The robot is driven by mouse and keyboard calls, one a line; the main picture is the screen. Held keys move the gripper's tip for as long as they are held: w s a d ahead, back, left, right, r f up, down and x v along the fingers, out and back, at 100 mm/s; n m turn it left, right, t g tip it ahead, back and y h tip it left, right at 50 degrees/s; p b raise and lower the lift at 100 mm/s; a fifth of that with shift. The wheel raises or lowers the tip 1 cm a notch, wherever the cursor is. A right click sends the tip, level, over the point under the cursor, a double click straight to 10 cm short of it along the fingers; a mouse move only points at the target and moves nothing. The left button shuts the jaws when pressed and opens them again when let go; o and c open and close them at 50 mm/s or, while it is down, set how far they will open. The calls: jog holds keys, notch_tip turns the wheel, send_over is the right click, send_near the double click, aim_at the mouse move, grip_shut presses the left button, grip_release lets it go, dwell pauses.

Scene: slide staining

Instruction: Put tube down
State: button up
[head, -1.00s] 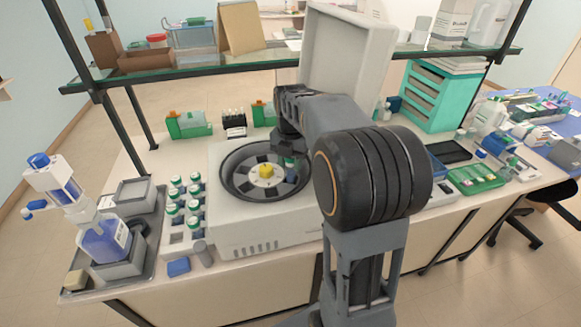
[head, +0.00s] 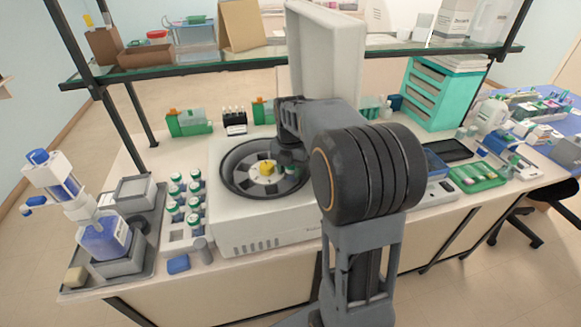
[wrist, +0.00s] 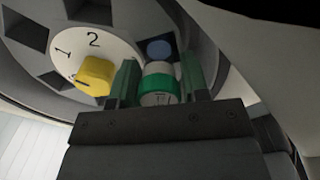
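The tube (wrist: 160,85), with a white cap and a green band, is between the two green fingers of my gripper (wrist: 160,82) in the wrist view. The fingers appear to press on both its sides. The centrifuge (head: 275,232) stands open on the bench, and my gripper (head: 290,160) is low over the right side of its rotor (head: 240,178). A yellow knob (wrist: 95,76) marks the rotor centre, just left of the tube. The tube's lower end is hidden, so I cannot tell how deep it sits in a slot.
The raised centrifuge lid (head: 325,60) stands behind my arm. A rack of green-banded tubes (head: 182,235) is left of the centrifuge. A blue round thing (wrist: 158,48) lies just beyond the held tube. A glass shelf (head: 200,67) spans the back.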

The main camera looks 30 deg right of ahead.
jog(key=o, duration=0.3)
jog(key=shift+d, duration=0.1)
notch_tip(320, 180, up, 13)
jog(key=shift+r+p, duration=0.1)
jog(key=shift+p, duration=0.3)
dwell(0.5)
